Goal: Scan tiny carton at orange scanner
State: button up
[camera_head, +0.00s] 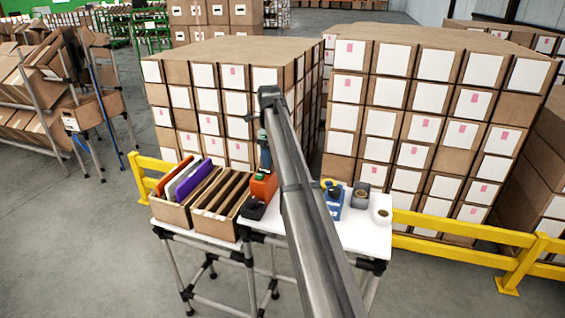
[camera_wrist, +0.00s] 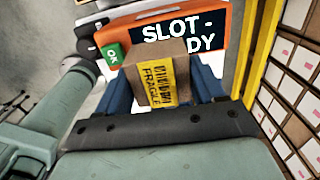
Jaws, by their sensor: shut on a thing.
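The tiny carton (camera_wrist: 150,73) is brown with a yellow FRAGILE label and is held between the blue fingers of my gripper (camera_wrist: 162,80), which is shut on it. The orange scanner (camera_wrist: 237,12) is just beyond the carton in the wrist view; its dark screen reads "SLOT -" and "DY", partly covered by the carton. A green OK patch shows on the scanner's left. I cannot tell whether carton and scanner touch. In the head view the orange scanner (camera_head: 263,187) stands on the white table, left of my arm, and the carton cannot be made out.
Open bins with folders (camera_head: 172,213) stand to the left. Yellow rails (camera_head: 462,228) and stacked cartons (camera_head: 425,125) lie behind.

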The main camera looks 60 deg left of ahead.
jog(key=s+a+r, duration=0.3)
jog(key=s+a, duration=0.4)
jog(key=a, duration=0.1)
notch_tip(320, 180, down, 10)
jog(key=shift+s+a, duration=0.15)
jog(key=shift+a, duration=0.05)
dwell(0.6)
dwell(0.4)
notch_tip(320, 180, up, 6)
jog(key=shift+f, duration=0.1)
dwell(0.6)
jog(key=shift+d, duration=0.1)
